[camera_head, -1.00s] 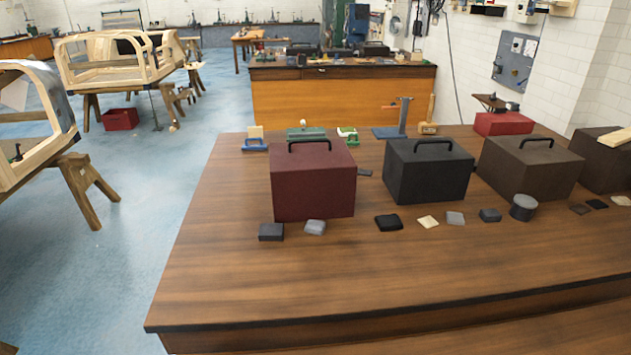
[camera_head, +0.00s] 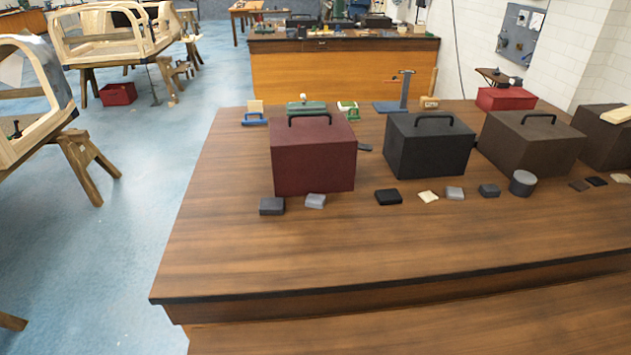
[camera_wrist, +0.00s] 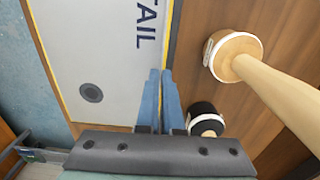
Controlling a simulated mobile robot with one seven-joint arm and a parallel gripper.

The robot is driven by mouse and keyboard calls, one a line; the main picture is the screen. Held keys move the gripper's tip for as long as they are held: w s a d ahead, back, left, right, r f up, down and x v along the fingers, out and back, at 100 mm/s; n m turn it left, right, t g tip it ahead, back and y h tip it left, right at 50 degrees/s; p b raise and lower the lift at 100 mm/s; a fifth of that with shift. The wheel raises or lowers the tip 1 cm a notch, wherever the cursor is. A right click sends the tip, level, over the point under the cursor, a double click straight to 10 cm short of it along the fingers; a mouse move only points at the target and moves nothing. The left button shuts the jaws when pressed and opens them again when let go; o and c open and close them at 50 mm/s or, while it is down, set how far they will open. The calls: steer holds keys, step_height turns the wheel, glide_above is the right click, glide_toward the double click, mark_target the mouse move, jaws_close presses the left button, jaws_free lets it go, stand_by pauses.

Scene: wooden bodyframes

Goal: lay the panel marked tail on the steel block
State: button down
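In the wrist view a flat grey panel (camera_wrist: 95,50) carries the dark letters TAIL and a dark round spot, with yellow along its long edges. The blue fingers of my gripper (camera_wrist: 161,75) are close together at the panel's right edge. I cannot tell whether they grip that edge or stand above it. The head view shows neither my gripper nor the panel. Small grey blocks lie on the bench in the head view, among them a dark grey one (camera_head: 271,206) and a lighter one (camera_head: 315,201). I cannot tell which, if any, is the steel block.
Beside the panel, a pale wooden handle (camera_wrist: 278,98) and a black round piece (camera_wrist: 205,118) are close to my gripper. A maroon box (camera_head: 313,160), a black box (camera_head: 429,148) and a brown box (camera_head: 530,145) stand on the bench (camera_head: 380,245). Its front is clear.

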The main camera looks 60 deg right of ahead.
stand_by(0.3)
steer(key=shift+c, duration=2.2)
jaws_free()
steer(key=shift+r, duration=0.1)
steer(key=shift+r+p, duration=3.45)
steer(key=shift+p, duration=0.35)
steer(key=shift+f, duration=0.1)
